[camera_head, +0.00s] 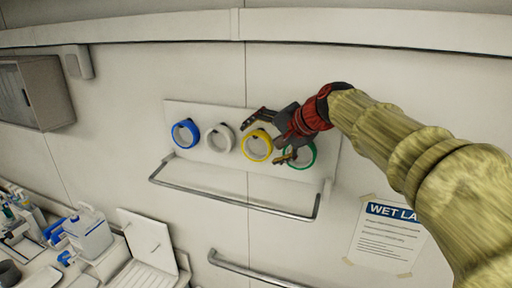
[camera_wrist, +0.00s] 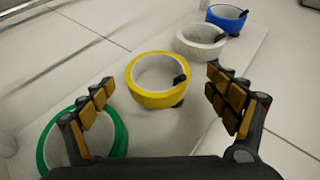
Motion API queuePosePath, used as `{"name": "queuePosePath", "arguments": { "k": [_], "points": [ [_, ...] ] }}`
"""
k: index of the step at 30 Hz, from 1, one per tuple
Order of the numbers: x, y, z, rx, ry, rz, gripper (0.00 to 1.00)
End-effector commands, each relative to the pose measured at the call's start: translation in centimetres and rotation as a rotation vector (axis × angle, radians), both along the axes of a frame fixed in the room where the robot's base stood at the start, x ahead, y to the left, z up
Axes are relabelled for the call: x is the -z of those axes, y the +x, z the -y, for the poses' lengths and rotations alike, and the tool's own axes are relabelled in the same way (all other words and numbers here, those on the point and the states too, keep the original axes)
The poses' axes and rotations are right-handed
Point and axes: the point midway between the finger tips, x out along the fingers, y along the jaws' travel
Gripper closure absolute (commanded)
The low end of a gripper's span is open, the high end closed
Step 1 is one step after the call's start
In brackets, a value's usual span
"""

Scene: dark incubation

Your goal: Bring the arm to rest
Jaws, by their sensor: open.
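My gripper (camera_head: 264,136) is open and empty at the end of my arm, in front of a wall board. Both fingers show in the wrist view (camera_wrist: 165,95), spread apart with the yellow tape roll (camera_wrist: 150,95) beyond and between them. In the head view the yellow roll (camera_head: 257,146) hangs just beside the gripper. The green roll (camera_head: 310,157) is partly hidden behind the gripper, and it also shows at the lower left of the wrist view (camera_wrist: 121,135), partly behind a finger. I cannot tell whether a finger touches a roll.
A white roll (camera_head: 219,138) and a blue roll (camera_head: 185,133) hang further left on the board (camera_head: 180,108). A metal rail (camera_head: 225,197) runs below, with another lower rail (camera_head: 250,271). A sign (camera_head: 385,240) is at right. A cluttered counter (camera_head: 50,270) is lower left.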

Motion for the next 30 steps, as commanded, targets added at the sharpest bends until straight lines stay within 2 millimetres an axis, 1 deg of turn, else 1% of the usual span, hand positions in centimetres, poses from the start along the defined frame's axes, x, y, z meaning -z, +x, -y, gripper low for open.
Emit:
{"name": "queuePosePath", "arguments": {
  "k": [1, 3, 9, 14, 17, 20, 23, 24, 26, 27, 29, 30],
  "points": [
    [-0.8, -0.7, 0.6, 0.002, 0.001, 0.004, 0.12],
    [-1.6, -1.6, 1.4, 0.003, 0.000, 0.001, 0.12],
    [-3.5, -3.6, 3.0, 0.001, 0.000, 0.001, 0.12],
    [-4.2, -4.5, 3.7, 0.001, -0.002, -0.001, 0.12],
    [-3.8, -5.7, 4.1, -0.003, -0.026, -0.002, 0.12],
    [-2.2, -8.3, 5.0, -0.016, -0.094, -0.005, 0.12],
    [0.6, -12.5, 6.6, -0.038, -0.202, -0.010, 0.12],
    [2.0, -14.3, 7.3, -0.050, -0.251, -0.015, 0.12],
    [4.1, -17.2, 8.5, -0.070, -0.326, -0.020, 0.12],
    [5.5, -19.0, 9.2, -0.085, -0.374, -0.024, 0.12],
    [7.7, -21.8, 10.4, -0.109, -0.447, -0.031, 0.12],
    [9.1, -23.5, 11.1, -0.126, -0.492, -0.035, 0.12]
  ]
}}
